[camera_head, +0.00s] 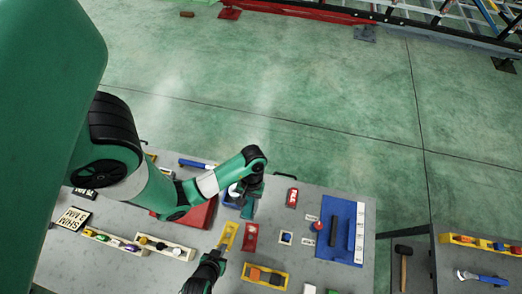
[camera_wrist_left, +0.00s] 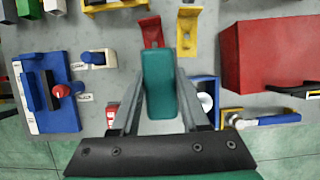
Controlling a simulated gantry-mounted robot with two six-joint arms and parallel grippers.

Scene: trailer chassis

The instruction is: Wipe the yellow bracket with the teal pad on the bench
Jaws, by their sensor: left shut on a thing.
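The teal pad (camera_wrist_left: 160,90) is between the fingers of my left gripper (camera_wrist_left: 158,115), which is shut on it. In the head view my left gripper (camera_head: 250,197) holds the pad (camera_head: 249,209) above the bench, just behind the red bracket (camera_head: 250,238). The yellow bracket (camera_head: 228,236) lies left of the red one, apart from the pad. In the left wrist view the yellow bracket (camera_wrist_left: 188,34) is at the top, right of the red bracket (camera_wrist_left: 151,30). My right gripper (camera_head: 218,256) is at the yellow bracket's near end; its fingers are too small to read.
The grey bench (camera_head: 338,190) holds a blue board (camera_head: 328,243) on the right, a yellow tray (camera_head: 264,277) in front and a red box (camera_head: 198,213) on the left. A red marked block (camera_head: 292,198) and a small white-and-blue part (camera_head: 286,238) lie nearby. A blue-handled tool (camera_head: 196,163) lies behind.

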